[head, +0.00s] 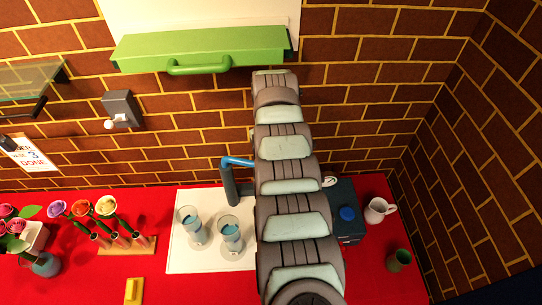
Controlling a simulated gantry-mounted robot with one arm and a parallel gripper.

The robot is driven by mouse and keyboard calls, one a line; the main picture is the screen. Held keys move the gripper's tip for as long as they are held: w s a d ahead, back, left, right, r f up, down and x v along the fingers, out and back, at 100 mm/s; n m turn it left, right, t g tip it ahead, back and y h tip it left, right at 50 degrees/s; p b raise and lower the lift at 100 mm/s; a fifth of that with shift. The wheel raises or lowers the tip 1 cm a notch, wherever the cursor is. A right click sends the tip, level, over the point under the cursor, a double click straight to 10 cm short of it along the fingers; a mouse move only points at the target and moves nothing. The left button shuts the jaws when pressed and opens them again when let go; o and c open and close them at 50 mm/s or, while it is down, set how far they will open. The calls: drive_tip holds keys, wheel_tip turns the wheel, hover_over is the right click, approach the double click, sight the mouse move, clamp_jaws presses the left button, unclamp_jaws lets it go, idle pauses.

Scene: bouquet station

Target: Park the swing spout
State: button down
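The swing spout (237,161) is a blue pipe on top of a dark upright post (229,186). The post stands at the back of a white board on the red counter. The pipe runs from the post to the right and passes behind my arm, so its far end is hidden. Two clear glasses with blue contents, a left one (190,222) and a right one (230,232), stand on the board in front of the post. My arm crosses the middle of the view. My gripper's fingers do not show, so its place relative to the spout is unclear.
A dark box with a blue knob (347,214), a white mug (377,211) and a green cup (399,260) stand right of my arm. Flowers in a wooden rack (127,247) and a yellow block (134,291) are left. A green handled panel (200,48) is on the brick wall.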

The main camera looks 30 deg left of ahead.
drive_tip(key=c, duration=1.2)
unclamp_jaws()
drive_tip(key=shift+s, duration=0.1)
